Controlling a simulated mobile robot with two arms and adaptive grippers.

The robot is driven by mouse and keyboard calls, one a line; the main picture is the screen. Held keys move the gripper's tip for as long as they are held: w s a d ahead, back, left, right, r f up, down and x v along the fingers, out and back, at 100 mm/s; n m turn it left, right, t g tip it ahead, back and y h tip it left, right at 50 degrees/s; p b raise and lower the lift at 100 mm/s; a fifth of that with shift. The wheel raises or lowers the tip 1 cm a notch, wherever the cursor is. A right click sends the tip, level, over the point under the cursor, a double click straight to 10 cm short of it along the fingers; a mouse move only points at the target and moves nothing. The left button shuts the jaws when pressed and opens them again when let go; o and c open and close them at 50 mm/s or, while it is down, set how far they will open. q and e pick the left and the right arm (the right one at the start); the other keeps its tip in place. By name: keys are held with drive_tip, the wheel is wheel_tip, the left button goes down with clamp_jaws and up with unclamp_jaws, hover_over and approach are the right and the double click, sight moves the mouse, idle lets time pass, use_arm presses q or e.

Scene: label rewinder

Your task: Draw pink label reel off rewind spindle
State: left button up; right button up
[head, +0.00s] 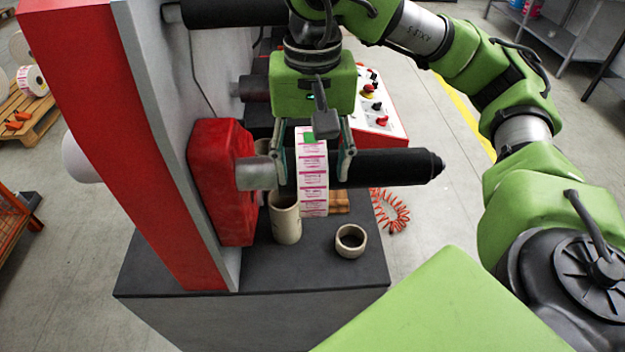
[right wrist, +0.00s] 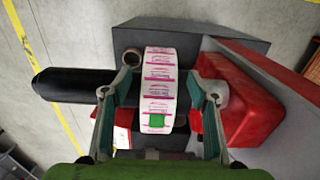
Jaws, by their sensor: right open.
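The pink label reel (head: 313,180) is white with pink printed labels and sits on the rewind spindle (head: 392,167), close to the red block (head: 222,178). In the right wrist view the reel (right wrist: 159,80) shows edge-on, with a green patch near its lower end. My right gripper (head: 317,165) is open above the reel, with one finger on each side of it. In the right wrist view the fingers of my right gripper (right wrist: 160,98) stand apart from the reel, with a gap on both sides. The black spindle end (right wrist: 75,84) is bare. My left gripper is not seen.
Two cardboard cores (head: 285,220) (head: 351,240) stand on the dark machine base (head: 330,275) below the spindle. A control panel (head: 376,112) with red knobs is behind. A black upper roller (head: 232,12) crosses the top.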

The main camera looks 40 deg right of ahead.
sight(312, 172)
wheel_tip(312, 172, down, 2)
drive_tip(key=shift+f, duration=0.1)
drive_tip(key=shift+w+d+f, duration=0.1)
drive_tip(key=shift+f, duration=0.55)
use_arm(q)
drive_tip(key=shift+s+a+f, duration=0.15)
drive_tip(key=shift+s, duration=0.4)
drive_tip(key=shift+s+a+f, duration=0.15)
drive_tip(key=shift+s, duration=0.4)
use_arm(e)
drive_tip(key=c, duration=1.4)
clamp_jaws()
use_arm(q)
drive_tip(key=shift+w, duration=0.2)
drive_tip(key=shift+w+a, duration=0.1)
